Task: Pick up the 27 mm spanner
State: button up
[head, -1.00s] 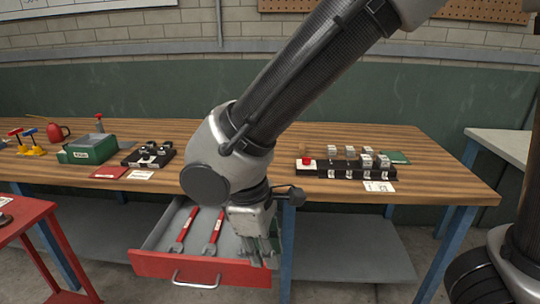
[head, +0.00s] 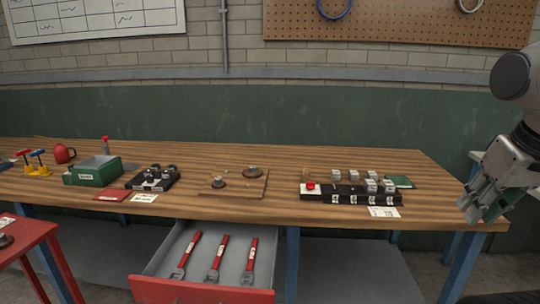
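The open drawer (head: 160,262) under the workbench has a red front and a grey inside. Three spanners with red handles and grey jaws lie side by side in it: a left one (head: 188,254), a middle one (head: 217,257) and a right one (head: 250,259). Their handles carry white markings too small to read, so I cannot tell which is 27 mm. My gripper (head: 480,211) hangs at the right end of the bench, well away from the drawer. I see no spanner in it. Its finger opening is unclear from this angle.
On the wooden bench (head: 330,220) stand a green box (head: 95,172), a black holder (head: 155,180), a board with round parts (head: 235,187) and a black block row with a red button (head: 345,196). A red cart (head: 28,240) stands at lower left. The space above the drawer is clear.

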aim_at(178, 272)
jog(key=u, duration=1.3)
